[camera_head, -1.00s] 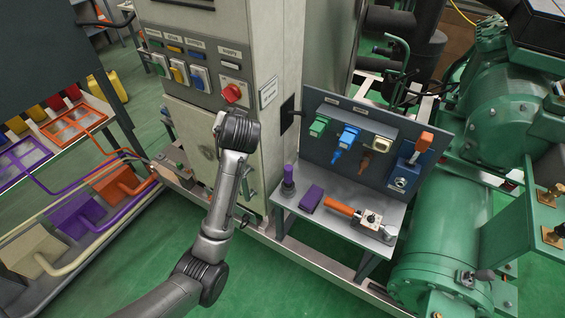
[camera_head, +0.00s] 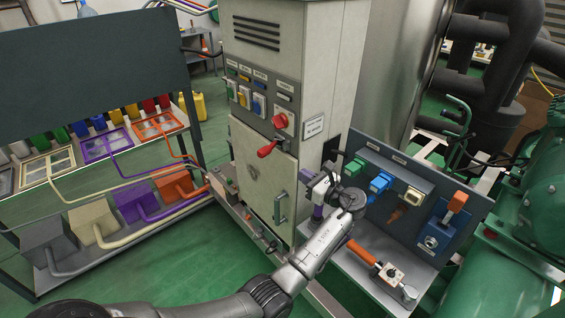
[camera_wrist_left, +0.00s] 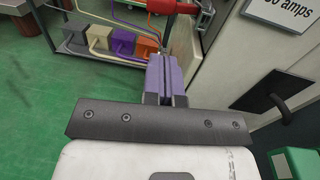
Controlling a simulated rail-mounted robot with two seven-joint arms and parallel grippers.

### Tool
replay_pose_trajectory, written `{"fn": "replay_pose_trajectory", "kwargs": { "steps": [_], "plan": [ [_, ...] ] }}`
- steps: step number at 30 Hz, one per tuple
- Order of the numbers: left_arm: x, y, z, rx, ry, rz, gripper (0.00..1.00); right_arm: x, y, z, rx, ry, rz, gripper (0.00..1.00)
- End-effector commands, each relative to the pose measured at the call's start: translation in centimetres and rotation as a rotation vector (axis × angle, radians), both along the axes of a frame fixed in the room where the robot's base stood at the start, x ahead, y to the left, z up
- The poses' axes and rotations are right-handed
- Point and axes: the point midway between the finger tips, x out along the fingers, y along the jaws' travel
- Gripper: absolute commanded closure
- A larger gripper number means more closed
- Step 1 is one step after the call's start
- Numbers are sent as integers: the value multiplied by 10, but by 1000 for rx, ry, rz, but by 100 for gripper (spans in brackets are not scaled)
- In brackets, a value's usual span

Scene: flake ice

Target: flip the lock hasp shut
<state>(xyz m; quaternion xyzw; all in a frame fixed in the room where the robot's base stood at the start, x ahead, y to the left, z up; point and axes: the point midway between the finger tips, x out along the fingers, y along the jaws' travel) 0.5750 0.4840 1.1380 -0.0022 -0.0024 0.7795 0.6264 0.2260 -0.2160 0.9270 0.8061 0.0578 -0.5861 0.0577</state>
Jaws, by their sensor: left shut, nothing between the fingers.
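A red rotary switch (camera_head: 280,121) is on the grey cabinet front. Below it a red lever-like piece (camera_head: 267,150) sticks out down and left; it looks like the lock hasp, but its detail is too small to tell its position. Red also shows at the top of the left wrist view (camera_wrist_left: 175,6). My left gripper (camera_head: 318,190) is right of and below the switch, near the cabinet's right edge, apart from the red piece. In the left wrist view its purple-padded fingers (camera_wrist_left: 166,78) are together, with nothing between them. My right gripper is not in view.
A cabinet door handle (camera_head: 280,207) is left of my gripper. A shelf with a grey-blue panel (camera_head: 405,185) carries coloured lock stations, and an orange-handled tool (camera_head: 362,253) lies on it. Green floor (camera_head: 200,255) is open at left.

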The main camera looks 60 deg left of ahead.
Motion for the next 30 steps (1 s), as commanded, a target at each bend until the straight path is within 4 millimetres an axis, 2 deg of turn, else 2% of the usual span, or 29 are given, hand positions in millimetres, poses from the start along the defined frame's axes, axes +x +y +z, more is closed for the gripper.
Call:
{"fn": "replay_pose_trajectory", "kwargs": {
  "steps": [5, 18, 24, 30],
  "plan": [
    [-5, 20, 1, 1, 10, 3, 100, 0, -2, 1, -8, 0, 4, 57],
    [-22, 98, 0, -1, 8, 2, 100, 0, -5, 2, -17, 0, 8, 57],
    [-27, 121, 0, -2, 8, 0, 100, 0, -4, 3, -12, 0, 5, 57],
    [-29, 132, 0, -2, 8, 0, 100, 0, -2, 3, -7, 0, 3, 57]
  ]
}}
